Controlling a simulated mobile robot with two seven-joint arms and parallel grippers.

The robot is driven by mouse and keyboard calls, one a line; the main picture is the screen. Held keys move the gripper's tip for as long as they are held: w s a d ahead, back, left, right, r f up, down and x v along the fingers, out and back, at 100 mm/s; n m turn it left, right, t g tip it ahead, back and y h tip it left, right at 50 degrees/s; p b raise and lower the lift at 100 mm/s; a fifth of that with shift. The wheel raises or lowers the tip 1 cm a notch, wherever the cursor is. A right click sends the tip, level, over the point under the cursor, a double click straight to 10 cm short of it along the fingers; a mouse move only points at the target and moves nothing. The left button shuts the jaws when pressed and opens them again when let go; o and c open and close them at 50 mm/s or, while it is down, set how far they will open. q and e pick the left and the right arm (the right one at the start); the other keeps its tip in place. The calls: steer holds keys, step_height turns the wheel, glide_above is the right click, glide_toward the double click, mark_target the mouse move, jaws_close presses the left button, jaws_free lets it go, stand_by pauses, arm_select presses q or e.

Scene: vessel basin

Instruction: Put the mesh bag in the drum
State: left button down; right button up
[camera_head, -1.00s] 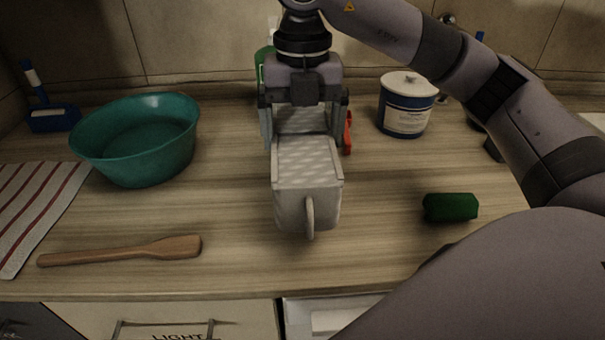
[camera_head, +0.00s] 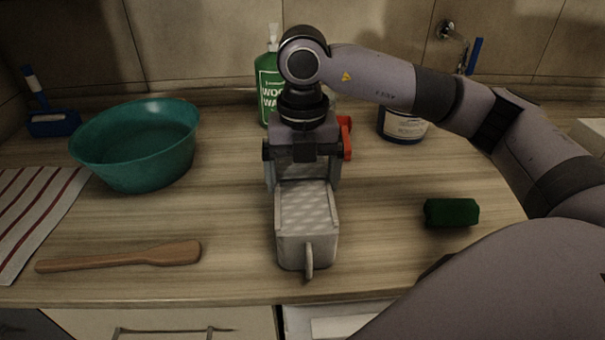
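The mesh bag (camera_head: 307,215) is a boxy, pale grey piece with a patterned top and a loop at its near end. My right gripper (camera_head: 303,178) comes down from above, shut on the far end of the bag. The bag is over the middle of the counter; I cannot tell whether its underside touches anything. A red part (camera_head: 346,138) shows just right of and behind the gripper. It may belong to the drum, whose body I cannot make out; the gripper and bag hide what is behind them. My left gripper is not in view.
A teal basin (camera_head: 140,160) stands at left. A wooden spatula (camera_head: 120,257) and striped towel (camera_head: 32,215) lie in front. A green bottle (camera_head: 267,90) and blue-white tub (camera_head: 403,128) stand behind. A dark green roll (camera_head: 451,212) lies right. The counter (camera_head: 225,215) is clear between basin and bag.

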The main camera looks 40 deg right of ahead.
steer(key=shift+o, duration=0.4)
steer(key=shift+r, duration=0.4)
step_height(320, 180, up, 12)
steer(key=p, duration=0.1)
steer(key=shift+f+p, duration=0.25)
steer(key=shift+p, duration=0.1)
